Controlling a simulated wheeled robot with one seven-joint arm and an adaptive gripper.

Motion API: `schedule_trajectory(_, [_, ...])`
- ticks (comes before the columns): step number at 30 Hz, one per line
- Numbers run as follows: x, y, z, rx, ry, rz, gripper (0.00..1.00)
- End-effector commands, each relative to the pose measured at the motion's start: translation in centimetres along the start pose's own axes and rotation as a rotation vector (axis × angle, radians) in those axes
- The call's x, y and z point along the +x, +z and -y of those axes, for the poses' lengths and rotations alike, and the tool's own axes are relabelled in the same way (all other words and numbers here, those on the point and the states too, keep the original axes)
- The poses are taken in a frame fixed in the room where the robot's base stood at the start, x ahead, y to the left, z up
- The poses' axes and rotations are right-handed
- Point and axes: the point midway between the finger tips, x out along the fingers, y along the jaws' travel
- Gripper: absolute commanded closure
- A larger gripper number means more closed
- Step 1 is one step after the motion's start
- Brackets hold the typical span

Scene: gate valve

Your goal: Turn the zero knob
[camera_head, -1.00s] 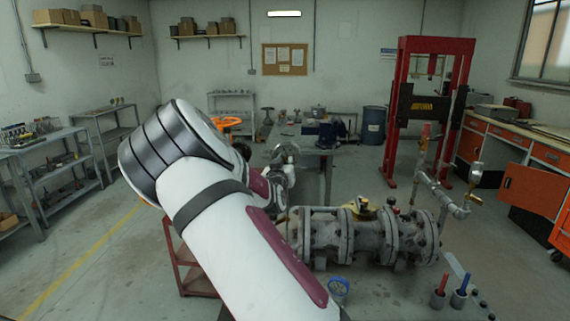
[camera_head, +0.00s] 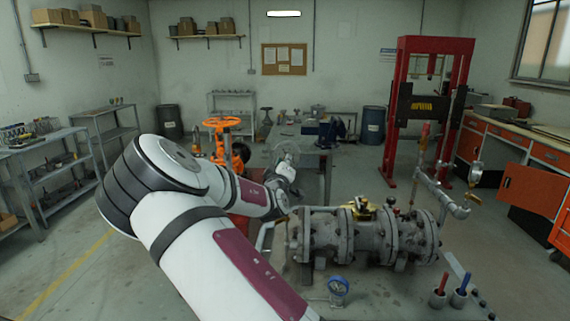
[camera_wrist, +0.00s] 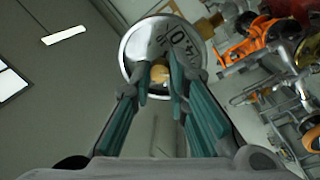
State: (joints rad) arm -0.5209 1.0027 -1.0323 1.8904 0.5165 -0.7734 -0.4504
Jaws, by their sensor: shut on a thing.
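The zero knob, a small brass-coloured knob (camera_wrist: 160,73), shows in the wrist view near the middle of a round silver disc (camera_wrist: 137,45) with dark printed marks. My gripper (camera_wrist: 160,82), with teal-lined fingers, has its fingertips on either side of the knob and is shut on it. The fingers hide part of the knob and the lower part of the disc. In the head view a round grey disc (camera_head: 286,152) shows just beyond the end of my arm. My fingertips and the knob are too small to make out there.
A large grey flanged valve body (camera_head: 335,236) lies to the right of my arm. An orange handwheel valve (camera_head: 222,124) stands behind my arm. A blue-rimmed cup (camera_head: 338,290) and red and blue handled tools (camera_head: 462,286) are in front. A red press frame (camera_head: 397,110) stands further back.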

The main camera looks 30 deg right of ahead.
Motion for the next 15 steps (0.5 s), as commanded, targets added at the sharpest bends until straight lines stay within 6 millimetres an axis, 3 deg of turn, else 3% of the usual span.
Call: schedule_trajectory(15, [0.02,-0.23,0.12,-0.115,0.000,-0.017,1.00])
